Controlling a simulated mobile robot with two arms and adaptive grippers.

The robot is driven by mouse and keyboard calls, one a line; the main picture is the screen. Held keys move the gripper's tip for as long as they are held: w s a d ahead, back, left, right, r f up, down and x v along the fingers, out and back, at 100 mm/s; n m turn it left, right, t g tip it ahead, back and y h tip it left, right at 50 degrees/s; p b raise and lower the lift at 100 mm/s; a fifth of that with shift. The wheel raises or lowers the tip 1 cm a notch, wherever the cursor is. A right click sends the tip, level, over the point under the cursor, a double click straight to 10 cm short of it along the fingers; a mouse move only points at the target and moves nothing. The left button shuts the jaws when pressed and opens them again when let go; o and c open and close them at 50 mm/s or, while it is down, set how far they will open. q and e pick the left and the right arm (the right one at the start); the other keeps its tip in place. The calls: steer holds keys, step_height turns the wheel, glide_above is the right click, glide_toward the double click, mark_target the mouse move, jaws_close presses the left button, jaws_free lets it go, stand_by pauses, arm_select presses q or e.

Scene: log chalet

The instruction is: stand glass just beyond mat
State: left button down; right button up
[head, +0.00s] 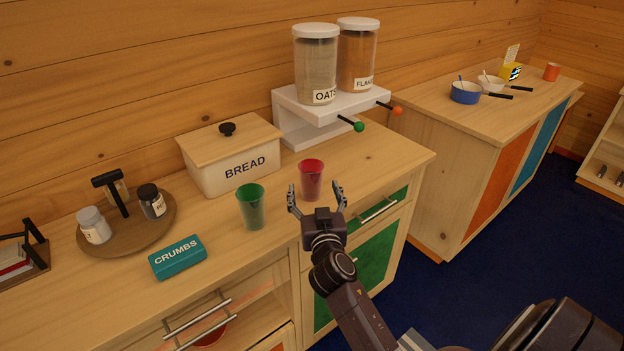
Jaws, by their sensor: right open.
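Two glasses stand upright on the wooden counter: a red glass (312,178) and, to its left and nearer, a green glass (251,208). My right gripper (317,192) is open, with its fingers spread to the left and right of the red glass in the picture. I cannot tell whether either finger touches it. The lower front of the red glass is close to the gripper's palm. I cannot make out a mat on the counter. My left gripper is not in view.
A bread box (235,172) stands behind the glasses. A white stand (300,136) with oats and flakes dispensers is behind right. A teal crumbs box (178,258) and a round wooden tray (132,244) with jars lie left. Counter right of the red glass is clear.

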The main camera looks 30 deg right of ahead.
mark_target(312, 175)
steer(key=shift+r+m+h, duration=0.3)
steer(key=shift+r+h, duration=0.2)
steer(key=shift+r, duration=0.15)
steer(key=shift+w+d+r, duration=0.15)
steer(key=shift+w, duration=0.2)
steer(key=shift+f+p+x, duration=0.15)
steer(key=shift+p+x, duration=0.35)
steer(key=shift+x, duration=1.25)
steer(key=shift+f+p+x, duration=0.15)
steer(key=shift+p+x, duration=0.35)
steer(key=shift+x, duration=1.25)
steer(key=shift+c, duration=0.4)
steer(key=c, duration=1.3)
steer(key=shift+r, duration=0.15)
steer(key=c, duration=0.3)
